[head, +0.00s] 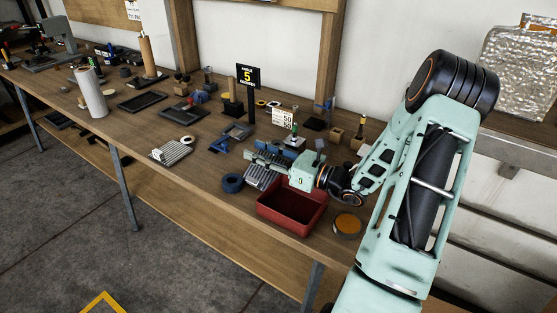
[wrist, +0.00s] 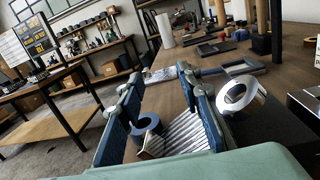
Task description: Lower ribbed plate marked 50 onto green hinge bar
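A grey ribbed plate (head: 262,177) lies at the front of the bench, partly covered by my gripper. In the wrist view a ribbed plate (wrist: 185,135) with a tan end shows between the fingers. My gripper (head: 262,156) is low over the bench, pointing left. Its two blue fingers (wrist: 165,115) stand wide apart, and I see no contact with the plate. A second ribbed plate (head: 170,150) lies farther left with a white ring on it. A white card (head: 283,118) reading 50 stands behind my gripper. I cannot make out a green hinge bar or a number on either plate.
A red bin (head: 291,212) stands at the front edge, just below my gripper. A black sign (head: 248,77) stands behind. Dark trays and tools fill the bench's left.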

